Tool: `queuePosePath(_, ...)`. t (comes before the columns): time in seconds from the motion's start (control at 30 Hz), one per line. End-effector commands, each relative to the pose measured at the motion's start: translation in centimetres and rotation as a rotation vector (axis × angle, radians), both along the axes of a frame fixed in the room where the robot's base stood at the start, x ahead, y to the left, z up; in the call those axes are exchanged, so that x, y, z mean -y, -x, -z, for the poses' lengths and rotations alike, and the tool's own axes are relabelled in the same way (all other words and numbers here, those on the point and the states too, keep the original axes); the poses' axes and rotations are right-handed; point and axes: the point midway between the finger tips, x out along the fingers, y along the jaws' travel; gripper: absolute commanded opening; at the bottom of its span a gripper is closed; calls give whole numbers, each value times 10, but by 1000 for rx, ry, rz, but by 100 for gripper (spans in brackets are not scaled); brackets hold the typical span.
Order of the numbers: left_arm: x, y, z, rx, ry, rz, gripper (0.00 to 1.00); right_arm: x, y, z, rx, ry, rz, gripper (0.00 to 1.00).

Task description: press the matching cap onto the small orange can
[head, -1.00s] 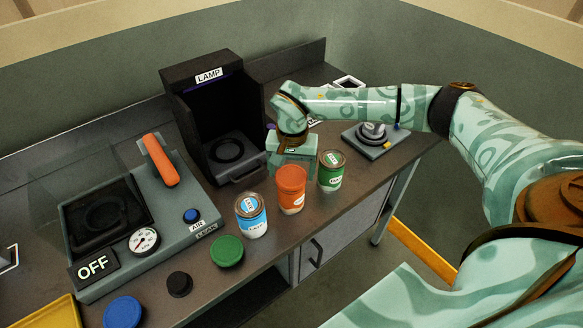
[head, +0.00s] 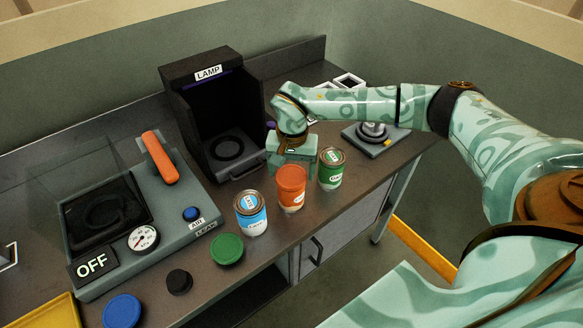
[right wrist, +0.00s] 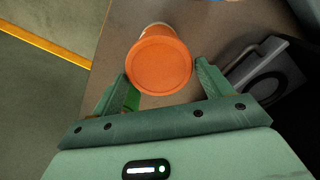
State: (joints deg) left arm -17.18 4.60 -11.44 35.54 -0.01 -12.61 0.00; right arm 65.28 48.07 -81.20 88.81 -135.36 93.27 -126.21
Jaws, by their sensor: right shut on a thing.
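The small orange can (head: 292,199) stands upright on the bench between a blue-and-white can and a green can. An orange cap (head: 291,174) covers its top; whether it is fully seated I cannot tell. My right gripper (head: 291,160) reaches down from behind the can, its fingers partly hidden. In the right wrist view the round orange cap (right wrist: 159,64) lies between the two fingers of the right gripper (right wrist: 160,72), which is shut on it. The cap hides most of the can there. My left gripper is not in view.
A blue-and-white can (head: 251,215) and a green can (head: 332,169) stand close on either side. Loose green (head: 228,249), black (head: 179,282) and blue (head: 123,311) caps lie along the front edge. A lamp box (head: 208,110) and a leak tester (head: 150,225) stand left.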

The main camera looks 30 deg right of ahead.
Motion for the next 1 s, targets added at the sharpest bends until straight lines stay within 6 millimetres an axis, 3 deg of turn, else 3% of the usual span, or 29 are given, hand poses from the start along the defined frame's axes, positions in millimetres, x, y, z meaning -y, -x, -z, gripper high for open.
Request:
queuePosePath(0.27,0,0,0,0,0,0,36,0,1,1,-1,0,-1,57)
queuePosePath(0.3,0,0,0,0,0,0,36,0,1,1,-1,0,-1,84)
queuePosePath(0.37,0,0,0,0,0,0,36,0,1,1,-1,0,-2,100)
queuePosePath(1.0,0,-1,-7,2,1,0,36,0,0,-6,0,0,-1,100)
